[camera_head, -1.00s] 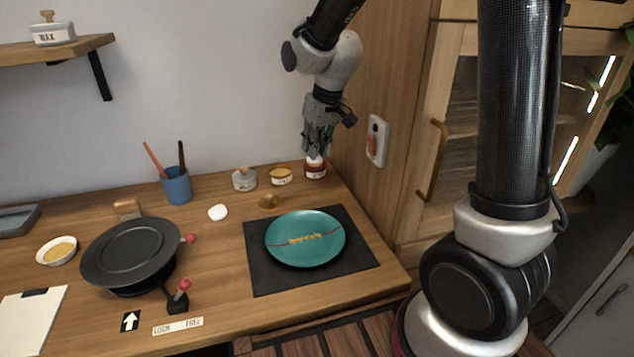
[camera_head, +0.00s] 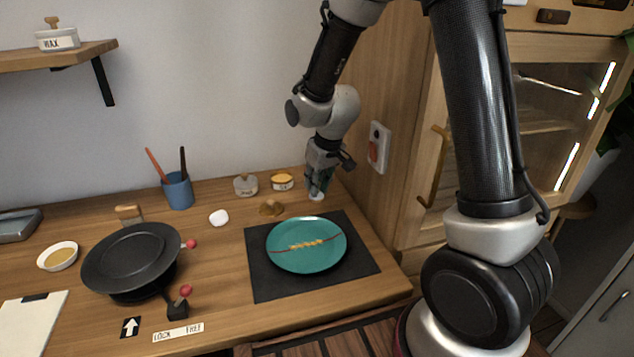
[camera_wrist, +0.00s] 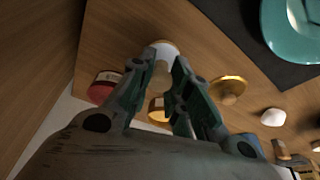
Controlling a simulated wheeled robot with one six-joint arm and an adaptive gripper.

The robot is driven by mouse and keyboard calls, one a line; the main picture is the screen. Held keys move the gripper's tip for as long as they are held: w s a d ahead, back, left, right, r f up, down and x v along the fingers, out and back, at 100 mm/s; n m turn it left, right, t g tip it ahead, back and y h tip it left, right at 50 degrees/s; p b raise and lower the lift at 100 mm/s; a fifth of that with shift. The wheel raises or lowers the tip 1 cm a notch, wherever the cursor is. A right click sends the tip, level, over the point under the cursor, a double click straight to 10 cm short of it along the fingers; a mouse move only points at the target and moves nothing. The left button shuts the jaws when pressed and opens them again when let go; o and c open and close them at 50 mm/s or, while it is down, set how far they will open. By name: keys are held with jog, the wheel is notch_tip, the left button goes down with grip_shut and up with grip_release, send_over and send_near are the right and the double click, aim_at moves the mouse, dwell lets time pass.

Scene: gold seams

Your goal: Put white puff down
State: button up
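The white puff (camera_wrist: 167,48), a pale disc with a beige knob, is at my fingertips in the wrist view. My gripper (camera_wrist: 164,74) is shut on its knob, with a finger on each side. In the head view my gripper (camera_head: 318,188) points down behind the black mat's far right corner, and the white puff (camera_head: 316,197) shows below the fingertips, low over the wooden table. I cannot tell whether it touches the wood.
A teal plate (camera_head: 290,263) with a gold-filled red seam lies on the black mat (camera_head: 262,288). A gold knobbed piece (camera_head: 271,208), a white lump (camera_head: 219,218) and a yellow-topped jar (camera_head: 282,182) stand left. The red jar (camera_wrist: 103,86) is close by.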

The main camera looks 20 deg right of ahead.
jog(key=o, duration=0.4)
jog(key=shift+r, duration=0.1)
jog(key=v, duration=1.2)
jog(key=shift+r, duration=0.1)
jog(key=shift+s, duration=0.15)
